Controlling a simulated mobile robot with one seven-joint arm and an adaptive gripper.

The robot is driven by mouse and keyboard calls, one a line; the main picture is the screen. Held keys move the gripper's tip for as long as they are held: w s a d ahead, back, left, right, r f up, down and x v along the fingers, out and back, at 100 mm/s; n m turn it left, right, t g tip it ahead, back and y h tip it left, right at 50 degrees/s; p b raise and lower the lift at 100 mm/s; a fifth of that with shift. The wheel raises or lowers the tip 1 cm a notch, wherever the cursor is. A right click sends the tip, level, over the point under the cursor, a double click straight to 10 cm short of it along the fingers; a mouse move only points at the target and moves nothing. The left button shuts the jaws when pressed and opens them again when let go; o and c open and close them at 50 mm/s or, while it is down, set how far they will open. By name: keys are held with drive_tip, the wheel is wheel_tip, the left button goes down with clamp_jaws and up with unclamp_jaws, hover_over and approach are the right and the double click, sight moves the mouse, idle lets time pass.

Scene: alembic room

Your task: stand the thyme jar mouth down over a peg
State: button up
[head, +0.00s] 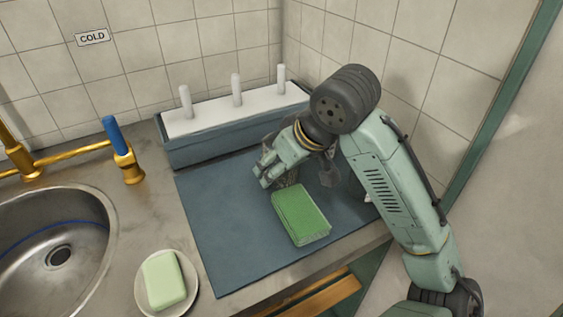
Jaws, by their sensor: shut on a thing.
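My gripper (266,174) is low over the blue mat, beside the front of the peg rack. It is shut on a clear glass jar (289,179), which is mostly hidden behind the fingers. I take it for the thyme jar, but no label can be read and I cannot tell which way its mouth faces. Three white upright pegs, left (185,101), middle (236,90) and right (281,79), stand bare on the white-topped rack (210,119) at the back.
A green block (300,214) lies on the mat (219,223) just in front of my gripper. Another glassy thing (330,174) is partly hidden by my arm. A sink (38,243), blue-handled tap (115,136) and soap (164,279) on a dish are left. The mat's left half is clear.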

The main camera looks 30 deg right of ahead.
drive_tip(key=shift+f, duration=0.1)
drive_tip(key=shift+f, duration=0.15)
drive_tip(key=o, duration=1.8)
drive_tip(key=shift+s+r, duration=0.1)
drive_tip(key=shift+r, duration=0.4)
drive_tip(key=b+v, duration=0.1)
drive_tip(key=v, duration=1)
drive_tip(key=shift+s+r, duration=0.15)
drive_tip(key=shift+r, duration=0.05)
